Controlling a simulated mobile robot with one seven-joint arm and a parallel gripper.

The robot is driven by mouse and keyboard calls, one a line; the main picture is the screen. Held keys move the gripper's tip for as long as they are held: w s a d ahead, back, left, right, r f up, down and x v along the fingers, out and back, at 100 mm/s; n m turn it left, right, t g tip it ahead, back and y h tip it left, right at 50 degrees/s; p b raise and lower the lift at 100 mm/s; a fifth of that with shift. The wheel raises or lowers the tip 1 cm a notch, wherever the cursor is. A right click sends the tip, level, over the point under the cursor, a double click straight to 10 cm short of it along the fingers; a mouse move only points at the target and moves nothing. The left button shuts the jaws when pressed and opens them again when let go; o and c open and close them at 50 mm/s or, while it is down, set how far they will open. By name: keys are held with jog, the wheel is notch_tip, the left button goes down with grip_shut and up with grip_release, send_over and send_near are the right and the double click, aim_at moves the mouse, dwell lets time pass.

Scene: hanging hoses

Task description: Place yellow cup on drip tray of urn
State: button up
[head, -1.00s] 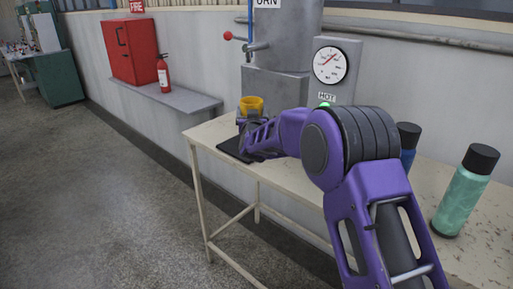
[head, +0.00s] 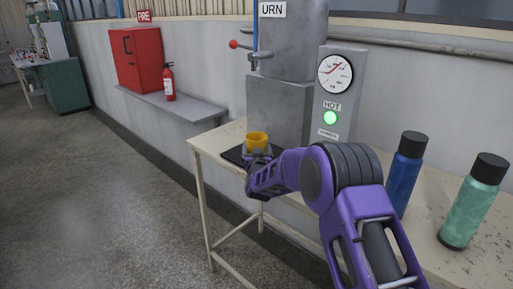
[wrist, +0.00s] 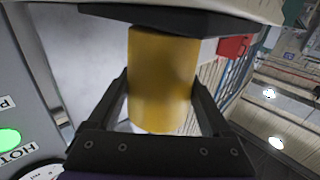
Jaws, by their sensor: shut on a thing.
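The yellow cup (head: 257,141) is upright in the head view, over the black drip tray (head: 234,154) in front of the grey urn (head: 277,108). My gripper (head: 258,153) is shut on the cup, one finger on each side. The wrist view, which is turned over, shows the cup (wrist: 162,75) between both fingers. The cup's base meets the edge of the dark tray (wrist: 120,17) in that view; I cannot tell whether they touch or a small gap is left. My arm hides the tray's right part.
The urn's tap with a red-knobbed lever (head: 234,44) stands above the cup. A gauge panel (head: 332,90) has a lit green light. A blue bottle (head: 405,175) and a green bottle (head: 472,202) stand to the right on the worn table (head: 425,235).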

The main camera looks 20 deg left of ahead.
jog(key=shift+f, duration=0.2)
jog(key=o, duration=1.3)
jog(key=shift+c, duration=0.2)
jog(key=shift+r, duration=0.25)
